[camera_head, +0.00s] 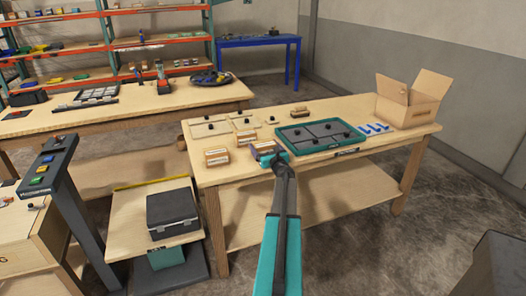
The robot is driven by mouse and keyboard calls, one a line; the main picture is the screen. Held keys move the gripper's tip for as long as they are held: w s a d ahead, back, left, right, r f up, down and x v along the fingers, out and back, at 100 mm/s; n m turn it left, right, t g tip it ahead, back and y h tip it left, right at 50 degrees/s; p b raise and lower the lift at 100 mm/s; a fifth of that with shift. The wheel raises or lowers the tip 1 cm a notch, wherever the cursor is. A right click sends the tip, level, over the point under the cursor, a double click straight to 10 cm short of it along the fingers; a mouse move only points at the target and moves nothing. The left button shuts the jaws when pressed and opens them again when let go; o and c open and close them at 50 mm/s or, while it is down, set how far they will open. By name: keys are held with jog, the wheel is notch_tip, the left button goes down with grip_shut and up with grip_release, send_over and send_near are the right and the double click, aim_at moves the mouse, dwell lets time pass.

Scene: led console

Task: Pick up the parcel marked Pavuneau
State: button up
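Several small brown parcels with pale labels are on the wooden workbench (330,190). One parcel (217,157) sits near the front left edge. Another parcel (265,147) is right at my gripper (267,160), near the front edge and left of the teal tray. A smaller parcel (247,136) lies behind these two. The writing is too small to read, so I cannot tell which is marked Pavuneau. My arm reaches up from the bottom. Its end is small and partly covers the nearest parcel, so I cannot tell whether the fingers are open or touching it.
A teal-rimmed tray (285,140) with dark knobs lies right of my gripper. An open cardboard box (412,106) stands at the bench's right end, beside blue-and-white marked sheets (376,128). A post with coloured buttons (60,185) and a cart with a black case (172,208) stand left.

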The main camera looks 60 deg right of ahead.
aim_at(264, 143)
jog(key=c, duration=0.7)
jog(key=shift+r, duration=0.15)
jog(key=shift+r, duration=0.7)
notch_tip(264, 143, up, 2)
jog(key=shift+b, duration=0.3)
jog(key=s+a+b, duration=0.1)
jog(key=s+a, duration=0.1)
jog(key=a, duration=0.2)
jog(key=s+a+r, duration=0.1)
jog(key=s+a, duration=0.2)
jog(key=a, duration=0.2)
jog(key=s+a+b, duration=0.1)
jog(key=s+a, duration=0.1)
jog(key=a, duration=0.3)
jog(key=shift+s+r+b, duration=0.2)
jog(key=shift+s+b, duration=0.1)
